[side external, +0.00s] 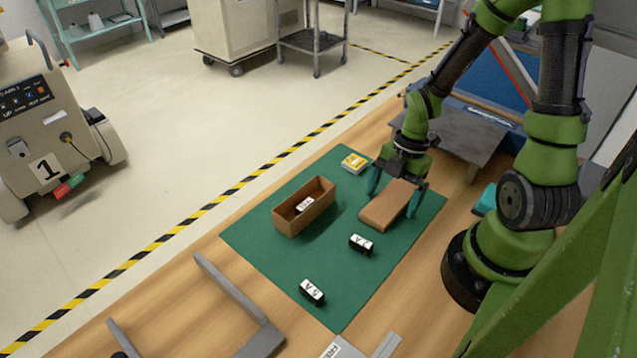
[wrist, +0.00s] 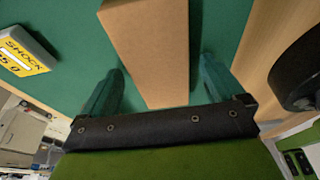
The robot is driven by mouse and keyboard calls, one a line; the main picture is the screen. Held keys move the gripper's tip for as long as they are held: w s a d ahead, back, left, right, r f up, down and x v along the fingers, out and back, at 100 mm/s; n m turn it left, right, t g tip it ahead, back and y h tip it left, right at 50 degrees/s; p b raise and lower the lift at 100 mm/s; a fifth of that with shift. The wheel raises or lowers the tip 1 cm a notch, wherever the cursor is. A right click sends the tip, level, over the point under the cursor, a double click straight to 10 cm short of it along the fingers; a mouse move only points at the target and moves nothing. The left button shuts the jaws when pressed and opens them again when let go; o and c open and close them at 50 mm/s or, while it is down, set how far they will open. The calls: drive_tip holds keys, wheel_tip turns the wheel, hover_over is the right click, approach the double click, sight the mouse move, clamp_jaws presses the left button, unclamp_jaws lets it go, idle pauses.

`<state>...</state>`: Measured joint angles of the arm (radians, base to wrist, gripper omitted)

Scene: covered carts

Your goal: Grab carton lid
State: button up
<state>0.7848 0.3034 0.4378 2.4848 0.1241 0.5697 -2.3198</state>
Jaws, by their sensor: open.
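The carton lid (side external: 388,204) is a flat brown cardboard piece lying on the green mat (side external: 265,250). In the wrist view the lid (wrist: 150,45) runs between my two teal fingers. My gripper (side external: 398,190) is open, with one finger on each side of the lid. In the wrist view a strip of green shows between each finger and the lid, so I see no contact there. The open carton (side external: 290,218) stands on the mat to the left of the lid, with a white-labelled block (side external: 305,204) inside it.
A yellow and white box (side external: 355,162) lies near the mat's far edge. Two black blocks with white labels (side external: 361,243) (side external: 312,291) lie on the mat nearer the front. A grey low stand (side external: 455,130) is behind my gripper. A grey frame (side external: 235,300) lies at the front left.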

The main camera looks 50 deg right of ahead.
drive_tip(key=c, duration=1.1)
drive_tip(key=shift+r, duration=0.2)
